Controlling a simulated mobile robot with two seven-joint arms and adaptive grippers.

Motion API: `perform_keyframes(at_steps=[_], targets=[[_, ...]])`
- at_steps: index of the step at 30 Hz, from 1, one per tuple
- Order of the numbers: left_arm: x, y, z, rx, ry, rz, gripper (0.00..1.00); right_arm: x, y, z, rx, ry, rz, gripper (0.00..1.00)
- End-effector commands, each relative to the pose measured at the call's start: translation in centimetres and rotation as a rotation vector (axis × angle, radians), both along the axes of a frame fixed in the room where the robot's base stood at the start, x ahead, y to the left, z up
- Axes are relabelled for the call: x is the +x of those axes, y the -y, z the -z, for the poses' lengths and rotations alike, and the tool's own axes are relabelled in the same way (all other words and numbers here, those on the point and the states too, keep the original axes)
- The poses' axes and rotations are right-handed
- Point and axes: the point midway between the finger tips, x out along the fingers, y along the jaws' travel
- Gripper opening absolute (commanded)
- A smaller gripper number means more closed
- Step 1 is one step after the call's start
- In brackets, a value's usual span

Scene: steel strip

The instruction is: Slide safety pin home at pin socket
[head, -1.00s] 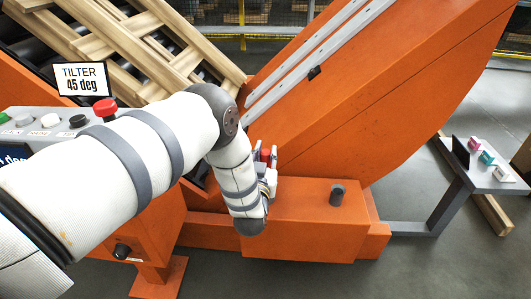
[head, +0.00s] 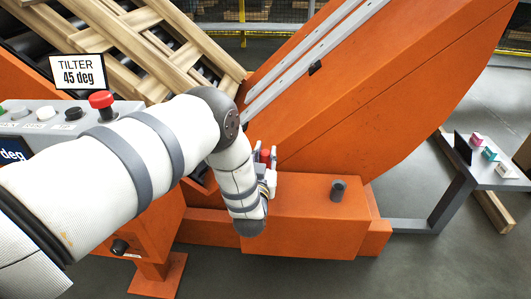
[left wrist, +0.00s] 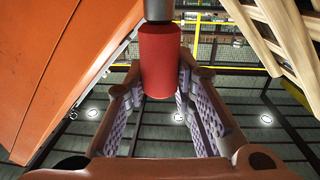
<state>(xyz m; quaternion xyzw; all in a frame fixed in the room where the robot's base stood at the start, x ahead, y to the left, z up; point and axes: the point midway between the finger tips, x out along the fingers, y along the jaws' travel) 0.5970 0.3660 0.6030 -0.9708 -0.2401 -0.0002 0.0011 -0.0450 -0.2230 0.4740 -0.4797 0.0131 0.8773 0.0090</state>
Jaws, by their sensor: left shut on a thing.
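In the left wrist view the red grip (left wrist: 159,60) is between the fingers of my left gripper (left wrist: 158,80), with a grey shaft (left wrist: 158,10) running out of the top of the picture. The left gripper is shut on this grip. A short dark grey cylinder with a hole in its top, which looks like the pin socket (head: 338,190), stands on the orange block (head: 305,225). The pin is apart from it, to its left. The right gripper is out of view.
The orange tilter arm (head: 400,90) slopes up behind the block. A control box with a red button (head: 101,99) and a "45 deg" sign (head: 80,72) is at the left. A grey side table (head: 500,178) holds small coloured items. Wooden pallets (head: 150,45) lie behind.

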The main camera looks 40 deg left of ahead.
Motion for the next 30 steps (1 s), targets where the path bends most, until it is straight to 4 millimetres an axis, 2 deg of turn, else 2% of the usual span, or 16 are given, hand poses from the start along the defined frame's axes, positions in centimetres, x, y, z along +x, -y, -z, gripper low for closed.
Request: perform_keyframes(at_steps=[30], targets=[[0.0, 0.0, 2.6, 0.001, 0.002, 0.0, 0.0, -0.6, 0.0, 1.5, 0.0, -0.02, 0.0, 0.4]])
